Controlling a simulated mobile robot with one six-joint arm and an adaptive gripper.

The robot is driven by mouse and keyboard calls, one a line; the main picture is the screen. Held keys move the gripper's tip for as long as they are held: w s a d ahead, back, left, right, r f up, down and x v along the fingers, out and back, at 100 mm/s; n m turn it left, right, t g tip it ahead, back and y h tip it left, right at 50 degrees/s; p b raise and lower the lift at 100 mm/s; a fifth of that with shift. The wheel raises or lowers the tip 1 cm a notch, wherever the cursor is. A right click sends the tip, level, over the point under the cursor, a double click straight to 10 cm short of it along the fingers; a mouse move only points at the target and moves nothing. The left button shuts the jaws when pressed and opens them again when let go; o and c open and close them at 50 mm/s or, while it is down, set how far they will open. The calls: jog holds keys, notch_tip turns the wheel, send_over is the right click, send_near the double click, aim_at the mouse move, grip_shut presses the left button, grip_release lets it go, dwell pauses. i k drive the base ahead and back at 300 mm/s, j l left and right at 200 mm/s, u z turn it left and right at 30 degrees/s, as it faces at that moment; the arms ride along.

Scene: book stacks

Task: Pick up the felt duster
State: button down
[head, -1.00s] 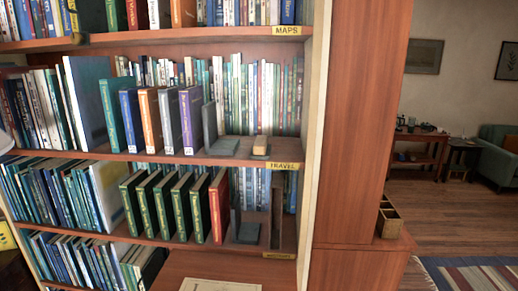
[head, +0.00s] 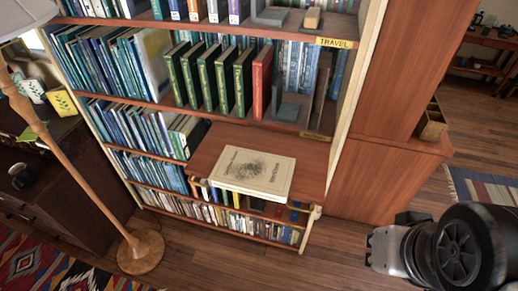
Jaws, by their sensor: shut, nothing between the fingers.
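A small block with a pale wooden top and a dark grey base (head: 312,17), which looks like the felt duster, sits on the shelf marked TRAVEL, near its right end at the top of the head view. My gripper (head: 382,249) shows at the lower right, in front of the bookcase and over the floor. It is well below and to the right of the duster, apart from everything. It is shut and empty, and partly hidden by my arm.
A large cream book (head: 253,171) lies on a pull-out wooden board (head: 205,150) jutting from the bookcase. Grey bookends (head: 290,107) stand on the shelf below TRAVEL. A floor lamp (head: 141,252) stands at left. An open wooden box (head: 432,122) sits on the ledge at right.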

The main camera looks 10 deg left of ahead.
aim_at(312, 24)
jog(key=i+j+z, duration=0.25)
jog(key=j, duration=0.4)
jog(key=j+z, duration=0.25)
jog(key=j, duration=0.45)
jog(key=k, duration=0.05)
